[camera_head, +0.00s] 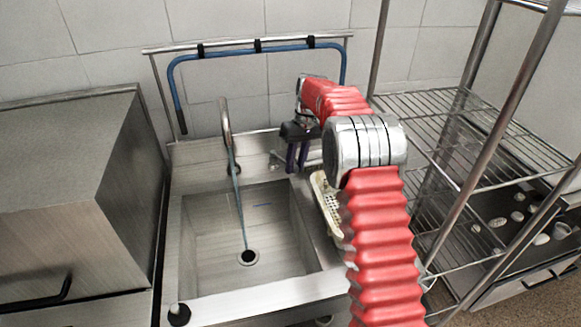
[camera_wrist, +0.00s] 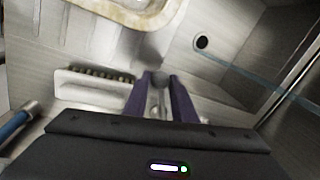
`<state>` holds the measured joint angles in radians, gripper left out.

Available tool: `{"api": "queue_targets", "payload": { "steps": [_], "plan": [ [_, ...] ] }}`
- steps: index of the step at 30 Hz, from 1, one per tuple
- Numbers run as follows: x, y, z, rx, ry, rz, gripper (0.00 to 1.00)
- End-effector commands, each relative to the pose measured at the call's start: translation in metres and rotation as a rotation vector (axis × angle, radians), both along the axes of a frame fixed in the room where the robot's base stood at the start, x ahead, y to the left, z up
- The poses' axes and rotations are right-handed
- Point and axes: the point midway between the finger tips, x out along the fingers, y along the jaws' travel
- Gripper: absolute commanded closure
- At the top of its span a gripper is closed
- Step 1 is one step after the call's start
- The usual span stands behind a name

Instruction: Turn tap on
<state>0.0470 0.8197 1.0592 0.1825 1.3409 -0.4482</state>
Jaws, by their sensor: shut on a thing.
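The tap's curved metal spout (camera_head: 225,125) rises at the back of the steel sink (camera_head: 180,225). A thin bluish stream of water (camera_head: 240,210) runs from it to the drain (camera_head: 248,257); the stream also crosses the right of the wrist view (camera_wrist: 243,73), near the drain (camera_wrist: 202,42). My gripper (camera_head: 297,168) is at the sink's back ledge, right of the spout, its purple fingers pointing down. In the wrist view my gripper (camera_wrist: 160,80) is shut on the small round metal tap handle (camera_wrist: 158,82), between its fingertips. Its full shape is hidden.
A blue hose (camera_head: 225,53) hangs on a rail behind. A steel box (camera_head: 70,180) stands left, a wire rack (camera_head: 450,150) right. The basin is clear.

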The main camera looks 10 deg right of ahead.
Motion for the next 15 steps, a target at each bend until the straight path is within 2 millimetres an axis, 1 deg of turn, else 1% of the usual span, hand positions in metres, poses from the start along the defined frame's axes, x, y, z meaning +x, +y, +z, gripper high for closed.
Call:
{"api": "queue_targets", "payload": {
  "steps": [1, 6, 15],
  "plan": [
    [0.004, -0.004, 0.000, -0.001, -0.003, 0.036, 1.00],
    [0.011, -0.012, -0.001, -0.001, -0.001, 0.147, 1.00],
    [0.018, -0.019, 0.000, -0.001, 0.001, 0.250, 1.00]
  ]
}}
